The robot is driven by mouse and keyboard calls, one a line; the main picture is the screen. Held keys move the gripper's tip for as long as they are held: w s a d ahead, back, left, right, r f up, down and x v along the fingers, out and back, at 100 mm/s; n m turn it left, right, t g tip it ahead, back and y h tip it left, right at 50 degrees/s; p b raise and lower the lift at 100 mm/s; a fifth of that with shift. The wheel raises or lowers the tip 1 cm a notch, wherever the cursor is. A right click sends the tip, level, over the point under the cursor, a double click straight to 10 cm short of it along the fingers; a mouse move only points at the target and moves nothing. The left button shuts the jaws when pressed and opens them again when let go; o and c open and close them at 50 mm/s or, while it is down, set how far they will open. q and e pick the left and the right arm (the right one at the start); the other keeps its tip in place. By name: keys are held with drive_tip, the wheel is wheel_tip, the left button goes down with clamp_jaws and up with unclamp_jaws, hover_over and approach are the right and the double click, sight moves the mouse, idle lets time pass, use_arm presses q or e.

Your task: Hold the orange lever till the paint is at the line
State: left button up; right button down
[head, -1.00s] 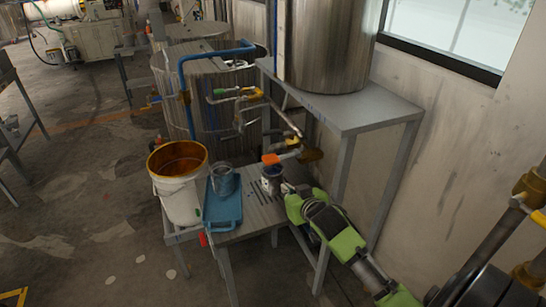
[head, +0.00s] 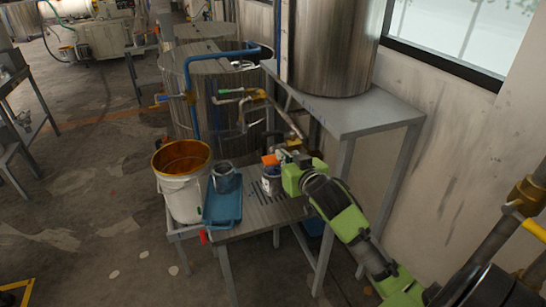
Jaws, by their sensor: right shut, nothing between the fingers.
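The orange lever (head: 270,160) sits on the tap at the lower end of the pipe beside the steel tank (head: 330,45). A small open can (head: 271,184) stands on the slatted stand below it. My right gripper (head: 282,153) is shut with nothing between its fingers, close beside the lever on its right. I cannot tell whether it touches the lever. The tap's spout is mostly hidden by my gripper. The paint level and any line in the can are too small to make out. My left gripper is not in view.
A white bucket (head: 184,193) with an orange-stained inside stands at the stand's left. A blue tray (head: 222,212) lies beside it with a grey metal pot (head: 225,178) on it. The grey tank table (head: 350,117) and its legs are close to my right arm.

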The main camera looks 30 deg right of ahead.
drive_tip(key=p, duration=0.2)
hover_over(272, 162)
drive_tip(key=shift+f, duration=0.9)
drive_tip(key=shift+s+f+p, duration=0.15)
drive_tip(key=shift+f+p, duration=0.1)
drive_tip(key=shift+f, duration=0.8)
drive_tip(key=shift+s+f+p, duration=0.1)
drive_tip(key=shift+f+p, duration=0.1)
drive_tip(key=shift+f, duration=0.85)
drive_tip(key=f+n+b, duration=0.1)
drive_tip(key=f+n+h+b, duration=0.1)
drive_tip(key=f, duration=0.1)
drive_tip(key=f+n+b, duration=0.1)
drive_tip(key=n, duration=0.1)
drive_tip(key=shift+a+f+h, duration=0.2)
drive_tip(key=shift+a+h, duration=0.05)
drive_tip(key=shift+h, duration=0.05)
drive_tip(key=shift+f, duration=0.15)
